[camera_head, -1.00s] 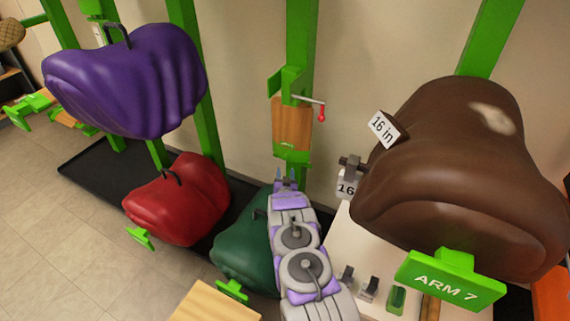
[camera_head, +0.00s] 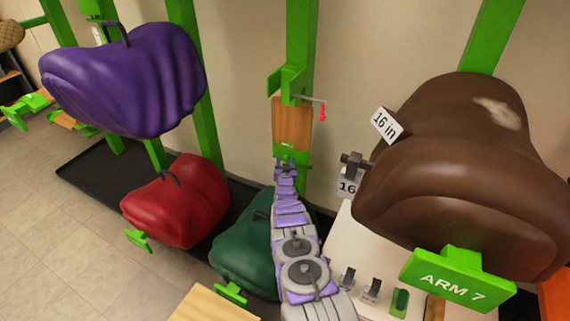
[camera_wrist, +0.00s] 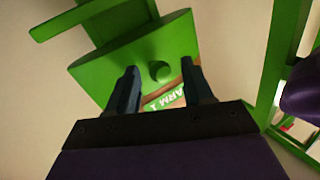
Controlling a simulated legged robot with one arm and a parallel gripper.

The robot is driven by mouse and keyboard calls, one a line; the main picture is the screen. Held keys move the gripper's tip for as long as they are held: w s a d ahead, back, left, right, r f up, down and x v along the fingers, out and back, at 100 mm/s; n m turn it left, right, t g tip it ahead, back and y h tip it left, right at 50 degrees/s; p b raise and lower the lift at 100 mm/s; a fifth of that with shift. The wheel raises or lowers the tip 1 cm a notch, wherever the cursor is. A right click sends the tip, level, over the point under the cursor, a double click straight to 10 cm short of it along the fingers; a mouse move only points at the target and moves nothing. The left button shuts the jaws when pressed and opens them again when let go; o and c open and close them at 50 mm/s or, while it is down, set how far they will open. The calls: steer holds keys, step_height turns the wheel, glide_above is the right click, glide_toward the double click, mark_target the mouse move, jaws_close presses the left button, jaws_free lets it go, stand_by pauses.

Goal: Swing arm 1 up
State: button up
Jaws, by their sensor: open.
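Arm 1 (camera_head: 292,124) hangs folded down against a green post, its wooden face upright and a green end plate (camera_head: 291,155) at its bottom. In the wrist view, the green plate (camera_wrist: 120,62) fills the upper middle, with a round green knob (camera_wrist: 159,71) and a partly hidden "ARM 1" label (camera_wrist: 165,98). My gripper (camera_wrist: 161,80) is open, its two dark fingers either side of the knob in the picture; I cannot tell whether they touch the plate. In the head view my gripper (camera_head: 285,164) is just below the end plate. A red-tipped lever (camera_head: 321,111) sticks out right of arm 1.
Purple (camera_head: 130,80) and red (camera_head: 178,203) saddles are left. A green saddle (camera_head: 243,255) sits low beside my arm.

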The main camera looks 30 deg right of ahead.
stand_by(0.3)
jaws_close()
stand_by(0.4)
